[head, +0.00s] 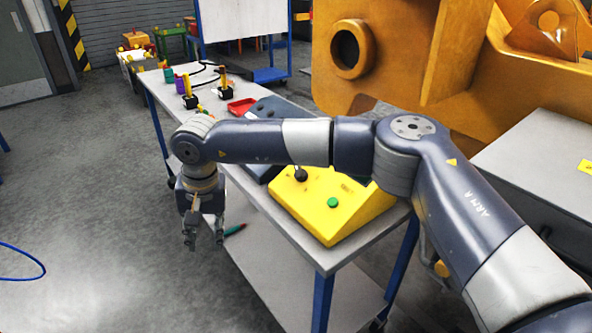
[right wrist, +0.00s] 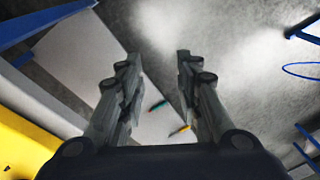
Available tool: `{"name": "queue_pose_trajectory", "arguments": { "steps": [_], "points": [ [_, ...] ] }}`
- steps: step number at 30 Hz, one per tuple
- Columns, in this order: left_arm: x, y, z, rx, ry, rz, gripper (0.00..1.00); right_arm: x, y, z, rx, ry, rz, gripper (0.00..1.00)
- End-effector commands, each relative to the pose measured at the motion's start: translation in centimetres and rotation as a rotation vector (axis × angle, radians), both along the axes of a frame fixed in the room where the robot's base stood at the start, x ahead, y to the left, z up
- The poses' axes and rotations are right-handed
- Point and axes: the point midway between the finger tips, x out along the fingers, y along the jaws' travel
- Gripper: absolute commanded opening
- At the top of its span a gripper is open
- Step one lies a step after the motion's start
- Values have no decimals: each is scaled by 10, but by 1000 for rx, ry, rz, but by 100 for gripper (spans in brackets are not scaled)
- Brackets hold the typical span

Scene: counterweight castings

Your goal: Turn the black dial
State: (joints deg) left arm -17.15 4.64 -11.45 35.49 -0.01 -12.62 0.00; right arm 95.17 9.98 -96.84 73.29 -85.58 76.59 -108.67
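A black round knob (head: 301,174), which looks like the black dial, sits on the top of a yellow sloped box (head: 318,222) on the table. A green button (head: 333,203) is on the same box. My right arm passes over the back of the box and hides part of it. My right gripper (head: 205,241) points down, open and empty, past the table's left edge and apart from the box. In the right wrist view its fingers (right wrist: 184,55) are spread with nothing between them, and the yellow box (right wrist: 18,150) shows at lower left; the knob is not visible there. My left gripper is not in view.
The table (head: 284,245) has a lower shelf (head: 270,290) with a small green-and-red item (head: 235,229) on it. A dark box (head: 270,108), a red tray (head: 241,107) and yellow-handled levers (head: 187,88) stand farther back. A large orange casting (head: 385,85) rises behind. Floor at left is mostly clear.

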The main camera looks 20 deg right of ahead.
Motion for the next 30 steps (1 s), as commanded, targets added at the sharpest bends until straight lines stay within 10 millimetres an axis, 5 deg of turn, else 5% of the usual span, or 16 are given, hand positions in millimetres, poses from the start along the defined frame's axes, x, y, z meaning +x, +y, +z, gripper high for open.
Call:
{"name": "queue_pose_trajectory", "arguments": {
  "steps": [1, 3, 6, 11, 17, 30],
  "points": [
    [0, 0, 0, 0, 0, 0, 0, 27, -41, 26, -139, -74, 1, 32],
    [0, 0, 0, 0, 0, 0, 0, 50, -90, 57, -309, -132, -2, 32],
    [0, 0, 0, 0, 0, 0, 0, 67, -140, 98, -480, -176, -23, 32],
    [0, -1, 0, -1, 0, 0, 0, 74, -177, 131, -608, -193, -49, 32],
    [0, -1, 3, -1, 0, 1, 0, 79, -191, 119, -622, -192, -51, 32],
    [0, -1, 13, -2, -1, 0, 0, 100, -225, 55, -618, -193, -50, 32]
  ]
}}
